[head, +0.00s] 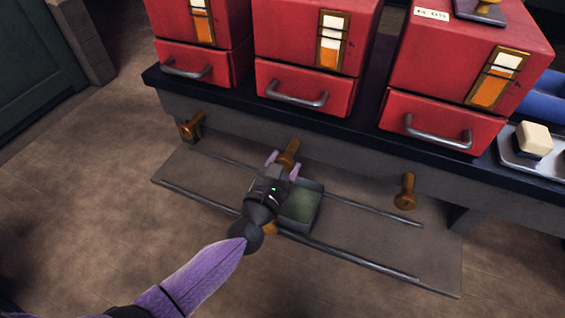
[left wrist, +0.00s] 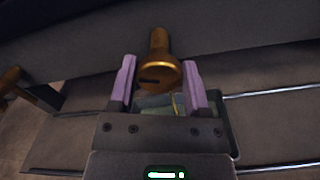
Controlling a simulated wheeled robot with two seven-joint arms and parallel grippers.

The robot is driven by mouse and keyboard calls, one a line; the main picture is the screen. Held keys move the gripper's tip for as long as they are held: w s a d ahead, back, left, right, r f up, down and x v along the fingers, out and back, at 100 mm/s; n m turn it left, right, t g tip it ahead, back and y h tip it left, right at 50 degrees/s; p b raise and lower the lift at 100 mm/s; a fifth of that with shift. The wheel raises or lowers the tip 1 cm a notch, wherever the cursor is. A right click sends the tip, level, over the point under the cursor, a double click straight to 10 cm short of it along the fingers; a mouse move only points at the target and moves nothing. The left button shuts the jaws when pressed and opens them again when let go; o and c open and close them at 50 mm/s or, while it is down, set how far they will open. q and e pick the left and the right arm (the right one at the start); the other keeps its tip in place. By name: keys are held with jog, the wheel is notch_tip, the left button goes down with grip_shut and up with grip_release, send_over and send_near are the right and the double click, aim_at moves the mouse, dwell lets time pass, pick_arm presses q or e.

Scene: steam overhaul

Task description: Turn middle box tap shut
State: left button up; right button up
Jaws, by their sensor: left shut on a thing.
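The middle box tap (head: 289,151) is a brass knob under the bench edge, below the middle red box (head: 313,35). My left gripper (head: 282,168) reaches up to it from below, with one lilac finger on each side of it. In the left wrist view the tap (left wrist: 160,68) shows its round face with a dark slot, between the fingertips of my left gripper (left wrist: 160,85). The gripper is shut on the tap. The slot lies roughly level in that view. My right gripper is not in view.
Similar brass taps stand at the left (head: 191,126) and right (head: 405,192). A dark tray with a green inside (head: 302,207) sits on the rails below, close beside my gripper. Red drawers with grey handles (head: 297,98) overhang above. Open floor (head: 90,200) lies to the left.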

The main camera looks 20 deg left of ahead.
pick_arm(q)
jog(key=m, duration=0.4)
jog(key=m+p, duration=0.1)
jog(key=m, duration=0.4)
jog(key=m+p, duration=0.1)
jog(key=m, duration=0.3)
jog(key=shift+d+f+m, duration=0.15)
jog(key=shift+f+m, duration=0.1)
jog(key=shift+m, duration=0.15)
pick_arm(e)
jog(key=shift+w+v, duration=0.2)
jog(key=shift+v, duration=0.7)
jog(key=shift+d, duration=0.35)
pick_arm(q)
jog(key=o, duration=1.3)
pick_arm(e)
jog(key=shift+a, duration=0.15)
pick_arm(q)
jog(key=shift+s, duration=0.1)
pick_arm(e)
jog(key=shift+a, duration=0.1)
